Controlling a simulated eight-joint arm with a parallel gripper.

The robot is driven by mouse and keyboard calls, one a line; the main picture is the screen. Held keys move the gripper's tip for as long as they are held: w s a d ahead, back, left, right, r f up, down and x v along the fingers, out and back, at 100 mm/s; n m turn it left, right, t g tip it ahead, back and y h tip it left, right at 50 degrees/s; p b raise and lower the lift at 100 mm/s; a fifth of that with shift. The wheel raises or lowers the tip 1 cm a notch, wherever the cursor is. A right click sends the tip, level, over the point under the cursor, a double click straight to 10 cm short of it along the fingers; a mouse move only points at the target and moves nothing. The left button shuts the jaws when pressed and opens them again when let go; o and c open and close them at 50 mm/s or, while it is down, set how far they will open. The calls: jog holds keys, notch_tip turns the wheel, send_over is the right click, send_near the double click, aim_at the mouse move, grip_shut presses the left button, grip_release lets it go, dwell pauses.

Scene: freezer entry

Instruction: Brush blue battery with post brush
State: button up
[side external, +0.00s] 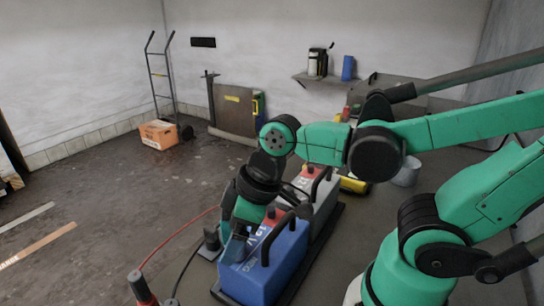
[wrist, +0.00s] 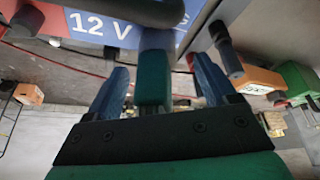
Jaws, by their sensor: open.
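The blue battery (side external: 277,268) stands on a dark tray (side external: 318,240) on the bench, with a black handle and a red patch on top. In the wrist view the battery's blue side (wrist: 88,22) fills the top and reads "12 V". My gripper (side external: 234,243) points down at the battery's left side, close against it; contact cannot be told. Its two blue fingers stand apart in the wrist view (wrist: 160,70).
A grey battery (side external: 320,190) with an orange-red patch stands behind the blue one. A red-handled clamp (side external: 141,288) with a red cable is at front left. A yellow object (side external: 354,185) and a pale cup (side external: 407,171) lie behind. An orange box (side external: 158,134) is on the floor.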

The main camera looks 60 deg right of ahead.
jog(key=shift+r, duration=0.1)
jog(key=shift+v, duration=2.75)
jog(key=shift+x, duration=2.9)
jog(key=n, duration=0.2)
jog(key=n+g+y, duration=0.1)
jog(key=n, duration=0.2)
jog(key=shift+y, duration=0.3)
